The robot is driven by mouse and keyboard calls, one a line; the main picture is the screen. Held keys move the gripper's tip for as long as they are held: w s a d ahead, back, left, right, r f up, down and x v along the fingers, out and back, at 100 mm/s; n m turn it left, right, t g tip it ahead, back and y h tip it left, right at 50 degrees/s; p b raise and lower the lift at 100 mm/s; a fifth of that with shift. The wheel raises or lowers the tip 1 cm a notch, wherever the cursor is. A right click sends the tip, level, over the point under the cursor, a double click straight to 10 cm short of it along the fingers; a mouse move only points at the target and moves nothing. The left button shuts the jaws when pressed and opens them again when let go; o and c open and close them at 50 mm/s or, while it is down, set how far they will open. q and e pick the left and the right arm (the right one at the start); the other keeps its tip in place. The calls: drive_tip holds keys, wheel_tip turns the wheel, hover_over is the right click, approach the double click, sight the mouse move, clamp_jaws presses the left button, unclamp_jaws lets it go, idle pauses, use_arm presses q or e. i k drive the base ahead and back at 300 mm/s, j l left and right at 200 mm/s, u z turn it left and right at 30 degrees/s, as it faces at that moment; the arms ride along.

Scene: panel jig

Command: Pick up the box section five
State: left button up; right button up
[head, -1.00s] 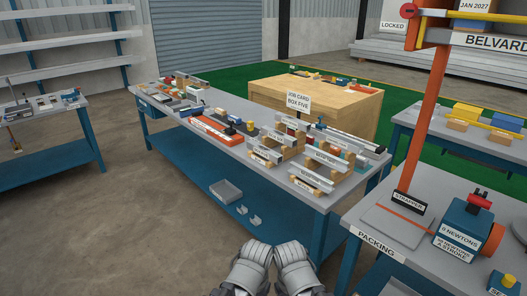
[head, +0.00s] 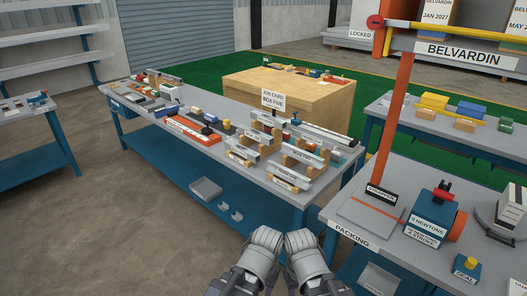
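A job card (head: 272,98) reading "JOB CARD BOX FIVE" stands on the long grey bench (head: 222,152). In front of it, several silvery metal sections lie on wooden blocks with white labels, among them one at the front left (head: 241,153), one in the middle (head: 300,151) and one at the near edge (head: 288,181). The labels are too small to read surely, so I cannot tell which is box section five. My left gripper (head: 265,239) and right gripper (head: 299,240) are close together at the bottom, apart from the bench. Their fingers cannot be made out.
The packing bench (head: 350,240) stands close on the right, with an orange post (head: 391,125) and a blue tensioner box (head: 433,213). A grey tray (head: 206,188) lies on the long bench's lower shelf. Open floor lies at left.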

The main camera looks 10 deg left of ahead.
sight(239, 149)
drive_tip(key=i+j+z, duration=0.2)
drive_tip(key=z, duration=0.15)
drive_tip(key=i+j+z, duration=0.15)
drive_tip(key=j+z, duration=0.2)
drive_tip(key=i+j+z, duration=0.1)
drive_tip(key=j, duration=0.25)
drive_tip(key=i+j+z, duration=0.1)
drive_tip(key=j, duration=0.25)
drive_tip(key=i+j, duration=0.25)
drive_tip(key=j, duration=0.15)
drive_tip(key=i+j+z, duration=0.15)
drive_tip(key=j, duration=0.2)
drive_tip(key=i+j+z, duration=0.1)
drive_tip(key=j, duration=0.3)
drive_tip(key=i+j, duration=0.1)
drive_tip(key=j, duration=0.35)
drive_tip(key=i+j, duration=0.15)
drive_tip(key=j, duration=0.3)
